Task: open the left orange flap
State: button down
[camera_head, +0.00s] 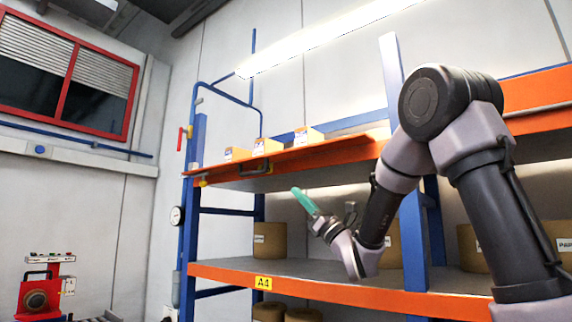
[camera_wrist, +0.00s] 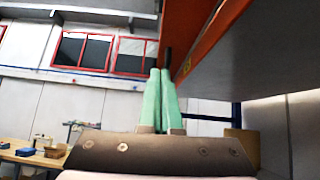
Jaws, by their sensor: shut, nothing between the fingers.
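The left orange flap (camera_head: 315,156) is the long orange panel along the front of the upper left shelf in the head view. My gripper (camera_head: 299,192) has teal fingers, pressed together and empty, and appears below the flap's middle in the head view. In the wrist view my gripper (camera_wrist: 160,73) points up along orange surfaces (camera_wrist: 215,40) at the upper right. A narrow dark part shows just beyond the fingertips. I cannot tell whether the fingers touch the flap.
Small boxes (camera_head: 302,136) stand on the upper shelf. Brown rolls (camera_head: 270,239) stand on the lower shelf, behind an orange beam (camera_head: 330,290) tagged A4. A blue upright (camera_head: 414,240) stands behind my arm. A red machine (camera_head: 43,290) is at lower left.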

aim_at(281, 153)
jog(key=x, duration=0.3)
jog(key=r+x, duration=0.1)
jog(key=x, duration=0.3)
jog(key=s+d+x, duration=0.1)
jog(key=x, duration=0.2)
jog(key=shift+r, duration=0.45)
jog(key=shift+w+a+r, duration=0.1)
jog(key=shift+a+r, duration=0.05)
jog(key=shift+r, duration=0.4)
jog(key=shift+r, duration=0.1)
jog(key=r+m+t+h, duration=0.1)
jog(key=m+t+h, duration=0.1)
jog(key=m, duration=0.1)
jog(key=m+t+h, duration=0.2)
jog(key=m, duration=0.1)
jog(key=r+m+t+h, duration=0.1)
jog(key=m+h, duration=0.1)
jog(key=m, duration=0.1)
jog(key=shift+s+a+r+t, duration=0.15)
jog(key=shift+s+r+t, duration=0.2)
jog(key=shift+t, duration=0.05)
